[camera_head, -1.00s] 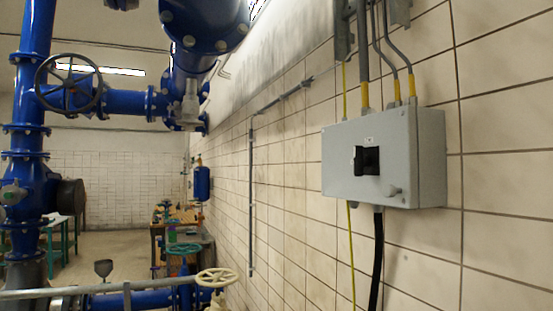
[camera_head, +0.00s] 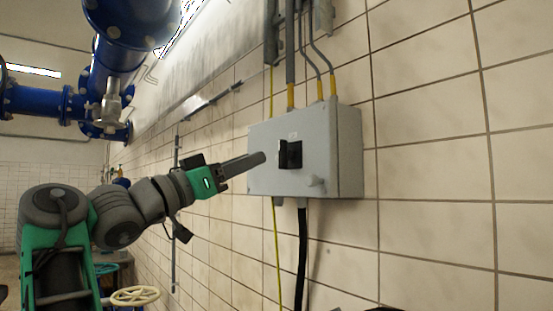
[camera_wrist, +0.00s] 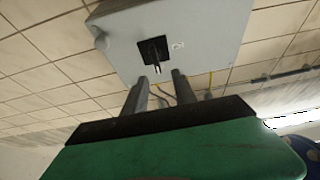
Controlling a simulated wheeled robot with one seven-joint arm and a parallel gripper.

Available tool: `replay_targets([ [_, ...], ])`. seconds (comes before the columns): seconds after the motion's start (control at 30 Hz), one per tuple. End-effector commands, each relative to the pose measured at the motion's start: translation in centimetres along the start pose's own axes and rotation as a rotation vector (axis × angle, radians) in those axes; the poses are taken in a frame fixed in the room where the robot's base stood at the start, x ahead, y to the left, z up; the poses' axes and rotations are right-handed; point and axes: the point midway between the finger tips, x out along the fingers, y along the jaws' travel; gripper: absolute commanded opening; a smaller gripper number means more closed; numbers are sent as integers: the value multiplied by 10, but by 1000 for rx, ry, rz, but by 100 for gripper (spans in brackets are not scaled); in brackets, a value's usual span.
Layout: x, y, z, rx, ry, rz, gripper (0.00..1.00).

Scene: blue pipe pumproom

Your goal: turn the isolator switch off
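The isolator switch is a black rotary handle (camera_head: 290,154) on the front of a grey wall box (camera_head: 342,150). Its handle stands out from a black square plate, and the grip looks roughly upright. The wrist view also shows the black switch (camera_wrist: 155,50) and the box (camera_wrist: 205,25), which appears upside down there. My gripper (camera_head: 263,157) comes from the left, its fingertips just short of the handle and apart from it. In the wrist view my gripper (camera_wrist: 159,76) has its two fingers apart, with nothing between them and the switch just beyond the tips.
A pale round knob (camera_head: 315,181) sits low on the box front. Grey conduits (camera_head: 290,60) enter the box from above; a black cable (camera_head: 302,255) and a yellow-green wire (camera_head: 277,260) hang below. Blue pipes (camera_head: 135,20) are at upper left. The tiled wall right of the box is clear.

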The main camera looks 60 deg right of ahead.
Motion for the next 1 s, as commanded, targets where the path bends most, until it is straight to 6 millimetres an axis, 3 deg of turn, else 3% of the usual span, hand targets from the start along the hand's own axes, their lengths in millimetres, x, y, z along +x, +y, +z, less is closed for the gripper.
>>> replay_targets([
  [0.23, 25, 6, -10, -7, 1, 19, 33],
  [0.53, 73, 7, -2, -2, -1, 18, 33],
  [0.87, 79, 6, 0, 0, -1, 14, 33],
  [1.0, 79, 6, 0, 0, -1, 13, 21],
])
